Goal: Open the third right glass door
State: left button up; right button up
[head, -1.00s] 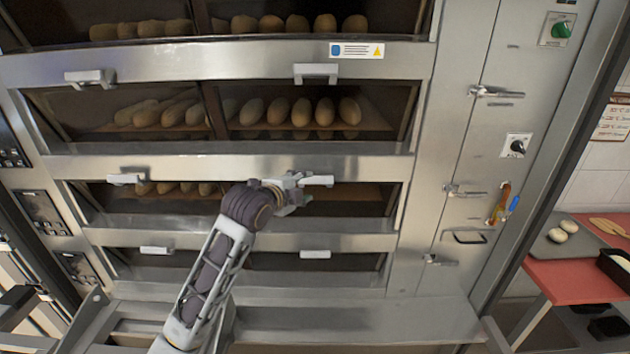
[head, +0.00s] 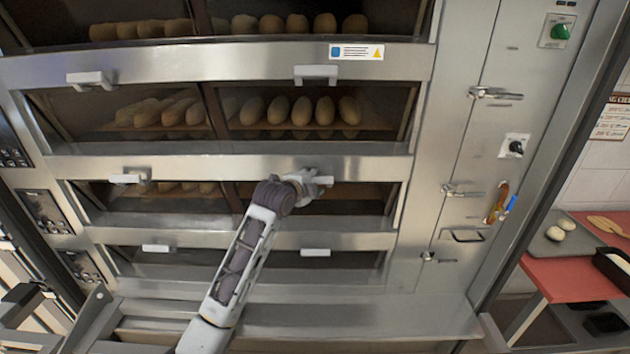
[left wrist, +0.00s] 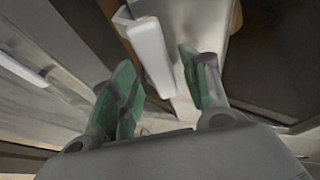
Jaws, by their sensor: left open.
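The third right glass door (head: 350,200), counting visible rows from the top, looks shut, with dark glass in a steel frame. Its white bar handle (head: 325,180) is at the top edge, partly hidden by my left gripper (head: 308,183). In the left wrist view the white handle (left wrist: 151,52) lies between the green-padded fingers of my left gripper (left wrist: 160,75). The fingers are open, one on each side of the handle, with a visible gap at the right finger; I cannot tell if the left finger touches it. My right gripper is not in view.
The second right glass door (head: 310,112), with bread behind it, is just above. The fourth right door handle (head: 315,252) is below. A steel ledge (head: 350,318) runs along the oven's bottom. A red table (head: 575,278) stands at the right.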

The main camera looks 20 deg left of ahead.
pick_arm(q)
jog(key=shift+w+d+f, duration=0.1)
jog(key=shift+w+f, duration=0.05)
jog(key=shift+w, duration=0.3)
jog(key=shift+c, duration=0.4)
grip_shut()
